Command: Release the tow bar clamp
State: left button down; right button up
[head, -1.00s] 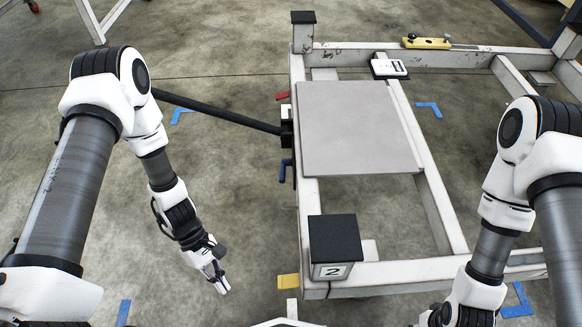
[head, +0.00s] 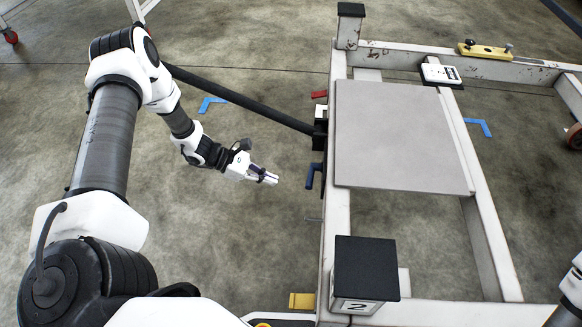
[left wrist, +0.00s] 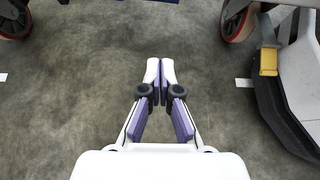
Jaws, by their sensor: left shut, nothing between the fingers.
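The black tow bar (head: 240,100) runs from the upper left to the left side of the white trolley frame (head: 338,215). It ends at a dark clamp block (head: 320,134) on the frame. A blue lever (head: 312,176) hangs just below the block, and a red piece (head: 319,94) sits just above it. My left gripper (head: 276,180) is shut and empty, a short way left of the blue lever and apart from it. In the left wrist view its fingers (left wrist: 159,82) meet over bare floor. My right gripper is not in view; only part of that arm shows at the lower right edge.
A grey plate (head: 400,135) lies on the trolley frame. A black-topped post marked 2 (head: 365,268) stands at the near corner, with a yellow block (head: 301,301) beside it. Wheels (left wrist: 232,38) show in the left wrist view.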

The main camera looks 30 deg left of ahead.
pick_arm(q)
jog(key=f+b+x, duration=0.1)
jog(key=b+x, duration=0.3)
jog(key=x, duration=0.5)
jog(key=r, duration=0.2)
jog(key=d+r, duration=0.1)
jog(key=r, duration=0.1)
jog(key=shift+w+d+r+b, duration=0.1)
jog(key=shift+w+r+b, duration=0.05)
jog(key=shift+r+b, duration=0.15)
jog(key=shift+r+n+g+h+p, duration=0.3)
jog(key=shift+r+n+g+p, duration=0.1)
jog(key=shift+g+p, duration=0.1)
jog(key=w+a+r+n+g+h+p, duration=0.1)
jog(key=w+a+r+n+g+p, duration=0.1)
jog(key=r, duration=0.4)
jog(key=shift+w+n+p, duration=0.4)
jog(key=shift+w+p, duration=0.05)
jog(key=shift+w, duration=0.6)
